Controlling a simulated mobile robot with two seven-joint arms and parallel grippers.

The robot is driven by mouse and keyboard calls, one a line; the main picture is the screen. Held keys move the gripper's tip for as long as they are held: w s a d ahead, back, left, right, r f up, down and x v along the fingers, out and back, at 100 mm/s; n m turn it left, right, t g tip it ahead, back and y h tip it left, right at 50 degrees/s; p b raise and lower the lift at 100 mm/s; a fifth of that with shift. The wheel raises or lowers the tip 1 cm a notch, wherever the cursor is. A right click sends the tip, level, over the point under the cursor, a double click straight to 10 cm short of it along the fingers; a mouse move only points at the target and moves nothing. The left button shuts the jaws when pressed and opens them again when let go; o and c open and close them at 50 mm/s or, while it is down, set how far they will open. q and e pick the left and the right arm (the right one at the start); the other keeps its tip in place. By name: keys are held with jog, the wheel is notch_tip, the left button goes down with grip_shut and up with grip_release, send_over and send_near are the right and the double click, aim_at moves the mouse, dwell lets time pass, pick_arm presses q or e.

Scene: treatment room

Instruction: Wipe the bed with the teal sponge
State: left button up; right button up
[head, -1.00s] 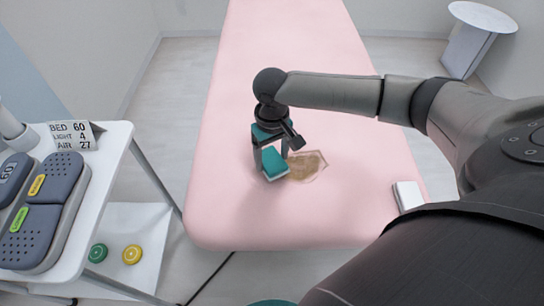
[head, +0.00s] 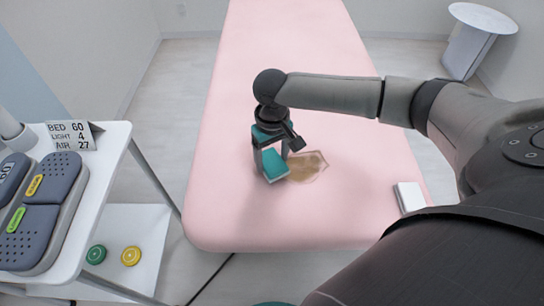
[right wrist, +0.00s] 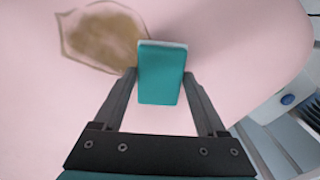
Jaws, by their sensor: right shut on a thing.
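The teal sponge (head: 274,165) with a pale underside is held in my right gripper (head: 271,150), low over the pink bed (head: 230,215). In the right wrist view the sponge (right wrist: 161,75) sits between the two fingertips of my right gripper (right wrist: 161,80). I cannot tell whether the sponge touches the bed. A brown stain (head: 307,166) with a darker outline lies on the bed just right of the sponge. It also shows in the right wrist view (right wrist: 102,38), upper left of the sponge. My left gripper is not in view.
A white block (head: 409,197) lies at the bed's right edge. A white cart (head: 105,165) at left carries grey devices (head: 38,215) and a card (head: 75,136). Green (head: 96,254) and yellow (head: 131,256) discs lie on its lower shelf. A white round table (head: 483,17) stands far right.

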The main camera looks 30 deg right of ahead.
jog(key=shift+f, duration=0.95)
